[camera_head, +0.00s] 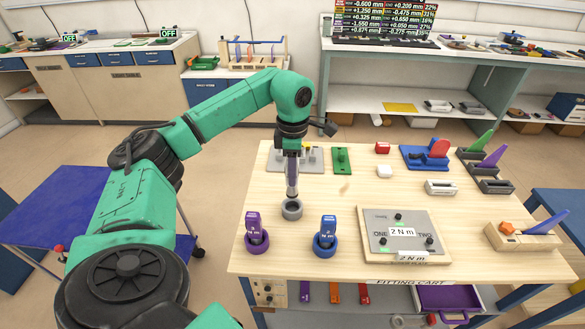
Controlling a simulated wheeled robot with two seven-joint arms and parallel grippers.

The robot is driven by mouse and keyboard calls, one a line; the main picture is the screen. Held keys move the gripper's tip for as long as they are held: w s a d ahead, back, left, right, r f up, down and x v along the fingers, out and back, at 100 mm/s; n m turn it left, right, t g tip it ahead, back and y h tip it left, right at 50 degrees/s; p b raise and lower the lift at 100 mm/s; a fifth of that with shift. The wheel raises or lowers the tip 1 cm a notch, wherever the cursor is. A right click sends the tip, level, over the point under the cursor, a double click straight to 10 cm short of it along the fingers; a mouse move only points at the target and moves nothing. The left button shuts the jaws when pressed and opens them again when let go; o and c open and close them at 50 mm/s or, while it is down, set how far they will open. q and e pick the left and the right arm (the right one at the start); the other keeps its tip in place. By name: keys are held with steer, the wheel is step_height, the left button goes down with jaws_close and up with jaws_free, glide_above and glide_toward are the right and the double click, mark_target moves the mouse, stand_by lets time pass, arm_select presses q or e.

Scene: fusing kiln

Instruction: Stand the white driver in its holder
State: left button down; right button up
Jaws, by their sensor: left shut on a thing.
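My left gripper (291,165) points down over the left part of the wooden table and is shut on the white driver (291,190), which looks pale grey and hangs upright below the fingers. A grey ring-shaped holder (292,212) stands directly under it. The driver's lower end overlaps the holder's opening in this view; I cannot tell whether it is inside or just above. The gripper hides the driver's upper part. My right gripper is not in view.
A purple driver (254,226) and a blue driver (328,230) stand in matching ring holders close in front. A grey panel marked 2 N m (380,242) lies to the right. A green plate (341,161) and a grey plate (311,160) lie behind. The wooden table (350,195) is bare between them.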

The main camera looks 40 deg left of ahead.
mark_target(293, 193)
arm_select(q)
step_height(293, 193, down, 4)
steer(key=shift+r+b, duration=0.15)
steer(key=shift+b, duration=0.65)
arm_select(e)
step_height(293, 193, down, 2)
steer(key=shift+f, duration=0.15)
arm_select(q)
steer(key=shift+r, duration=0.1)
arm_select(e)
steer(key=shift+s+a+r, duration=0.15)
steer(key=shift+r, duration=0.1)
arm_select(q)
steer(key=shift+p, duration=0.3)
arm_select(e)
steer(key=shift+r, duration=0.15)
arm_select(q)
steer(key=shift+p, duration=0.35)
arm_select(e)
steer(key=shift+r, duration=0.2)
arm_select(q)
steer(key=shift+f+b, duration=1.35)
steer(key=shift+f, duration=0.8)
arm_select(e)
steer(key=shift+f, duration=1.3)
